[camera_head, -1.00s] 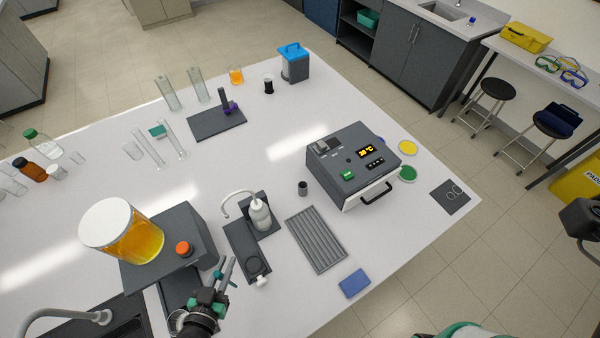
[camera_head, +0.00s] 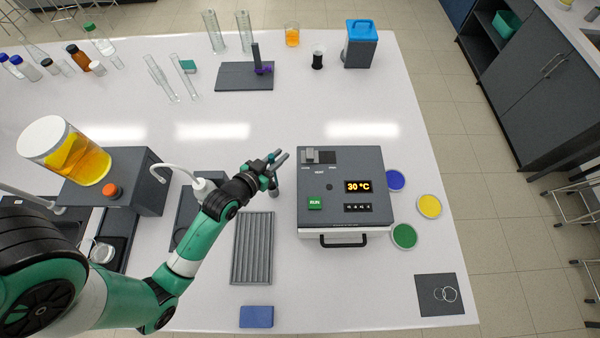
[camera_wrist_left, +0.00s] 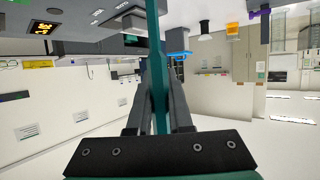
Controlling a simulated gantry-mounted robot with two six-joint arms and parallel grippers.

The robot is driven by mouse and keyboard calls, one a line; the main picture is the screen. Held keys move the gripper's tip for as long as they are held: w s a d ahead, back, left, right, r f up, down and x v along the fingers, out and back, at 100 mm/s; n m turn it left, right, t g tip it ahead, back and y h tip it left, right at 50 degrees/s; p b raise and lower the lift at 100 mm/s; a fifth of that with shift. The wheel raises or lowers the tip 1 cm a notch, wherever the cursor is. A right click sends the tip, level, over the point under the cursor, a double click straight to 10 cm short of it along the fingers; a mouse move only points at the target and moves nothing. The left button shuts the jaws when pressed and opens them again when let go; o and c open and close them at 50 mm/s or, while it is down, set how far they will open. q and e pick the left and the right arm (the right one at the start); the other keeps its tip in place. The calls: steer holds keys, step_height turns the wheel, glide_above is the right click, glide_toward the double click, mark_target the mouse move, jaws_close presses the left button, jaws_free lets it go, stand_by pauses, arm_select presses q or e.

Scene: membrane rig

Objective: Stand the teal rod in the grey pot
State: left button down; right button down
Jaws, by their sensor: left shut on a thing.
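My left gripper (camera_head: 278,158) reaches in from the left and is above the bench, just left of the grey box with the 30 °C display. In the left wrist view its fingers are shut on the teal rod (camera_wrist_left: 156,65), which runs lengthwise between them and past the top edge. The rod is hard to make out in the head view. A small grey pot (camera_head: 274,188) stands on the bench just below the gripper in the picture, partly hidden by it. The rod shows no contact with the pot. My right gripper is not in view.
The display box (camera_head: 345,195) stands close to the pot's right. A blue block (camera_head: 256,316) lies at the front.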

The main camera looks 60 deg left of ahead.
arm_select(q)
steer(key=s+a+f+n+y+b, duration=0.1)
steer(key=a+f+b, duration=0.2)
steer(key=f, duration=0.8)
steer(key=shift+g, duration=0.3)
steer(key=c, duration=1.3)
jaws_free()
steer(key=shift+f, duration=0.15)
steer(key=o, duration=0.5)
steer(key=shift+c, duration=0.2)
